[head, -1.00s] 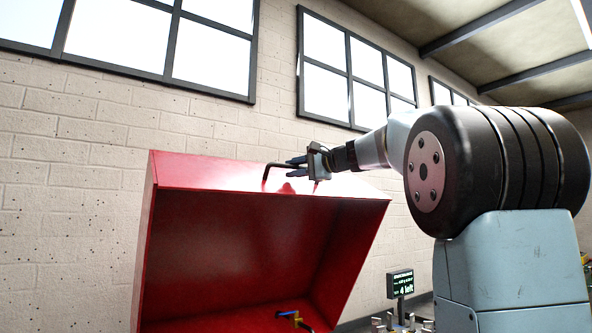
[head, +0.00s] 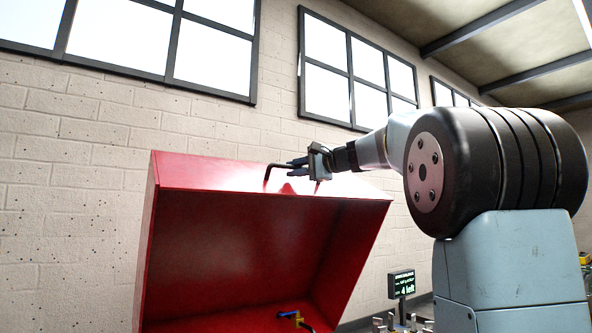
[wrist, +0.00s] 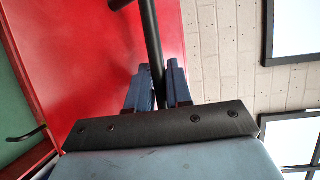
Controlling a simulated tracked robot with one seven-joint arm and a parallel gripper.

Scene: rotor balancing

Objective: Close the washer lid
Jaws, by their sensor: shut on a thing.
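The red washer lid (head: 260,217) stands raised and tilted open in the head view, its hollow underside facing me. A black bar handle (head: 268,173) is fixed on its upper face near the front edge. My gripper (head: 290,162) is at this handle, with its fingers around the bar. In the wrist view the blue fingers of my gripper (wrist: 157,85) are closed on the black handle bar (wrist: 150,40), with the red lid face (wrist: 85,60) behind it. The lower part of the washer is mostly below the head view.
A small blue and yellow fitting (head: 290,315) shows inside the washer at the bottom. A small display (head: 401,285) stands to the right above several metal parts. A brick wall (head: 70,210) with windows is behind the lid.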

